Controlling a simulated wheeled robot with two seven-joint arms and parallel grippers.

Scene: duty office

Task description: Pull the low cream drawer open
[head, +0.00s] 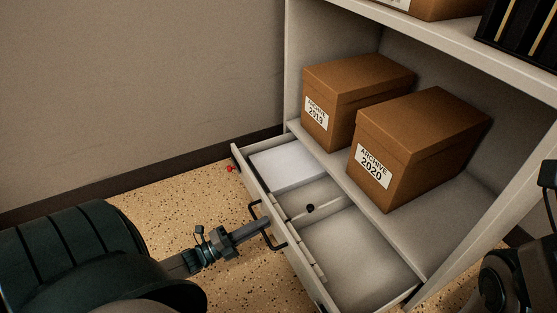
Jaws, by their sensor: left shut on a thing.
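The low cream drawer (330,283) stands pulled out from the bottom of the cream cabinet, with its compartments showing. My left gripper (266,225) is shut on the dark bar handle (279,243) on the drawer front. The fingertips are small in the head view, and part of the handle is hidden behind them. Of my right arm, only dark parts show at the right edge; its fingertips are out of the frame.
Inside the drawer are a white paper stack (287,164) and a small black round thing (310,208). Two brown archive boxes (333,112) (395,148) stand on the shelf above. A small red thing (231,169) is at the drawer front's far end. Speckled floor (165,205) lies clear at left.

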